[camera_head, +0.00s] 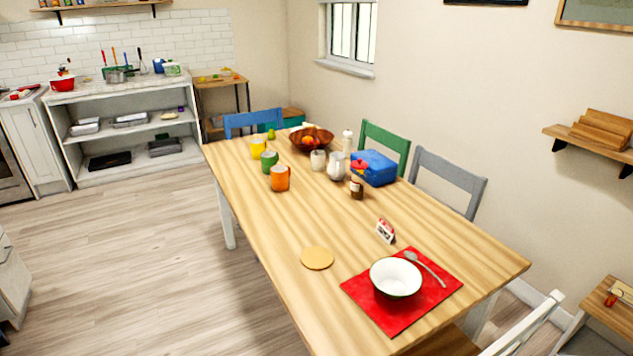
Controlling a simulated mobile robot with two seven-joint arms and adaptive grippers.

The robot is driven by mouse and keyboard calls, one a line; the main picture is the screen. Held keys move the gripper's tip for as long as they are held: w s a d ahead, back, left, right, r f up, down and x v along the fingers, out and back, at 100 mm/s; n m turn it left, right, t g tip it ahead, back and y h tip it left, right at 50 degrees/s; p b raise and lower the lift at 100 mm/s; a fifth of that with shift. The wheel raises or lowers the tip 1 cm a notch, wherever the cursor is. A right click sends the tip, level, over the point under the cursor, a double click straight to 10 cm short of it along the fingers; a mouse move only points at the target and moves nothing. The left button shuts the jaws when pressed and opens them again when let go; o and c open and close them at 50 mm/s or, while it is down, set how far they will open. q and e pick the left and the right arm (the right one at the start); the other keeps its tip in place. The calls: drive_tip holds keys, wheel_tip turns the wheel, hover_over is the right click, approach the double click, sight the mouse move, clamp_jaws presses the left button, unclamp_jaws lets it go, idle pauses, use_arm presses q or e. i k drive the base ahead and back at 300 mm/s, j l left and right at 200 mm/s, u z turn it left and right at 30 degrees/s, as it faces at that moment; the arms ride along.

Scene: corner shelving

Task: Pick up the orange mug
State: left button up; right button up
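The orange mug (280,178) stands upright on the wooden dining table (330,235), near the table's left edge and toward its far half. A green mug (268,161) stands just behind it, and a yellow mug (258,148) stands behind that one. Neither of my grippers shows in the head view, and nothing is touching the orange mug.
A white bowl (395,278) sits on a red placemat (430,293) nearer. Floor left of the table is clear.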

sight(280, 175)
drive_tip(key=i+j+z, duration=0.15)
drive_tip(key=z, duration=1.65)
drive_tip(key=j+z, duration=0.1)
drive_tip(key=j, duration=1.1)
drive_tip(key=k+j, duration=0.15)
drive_tip(key=j, duration=1.05)
drive_tip(key=i+z, duration=0.05)
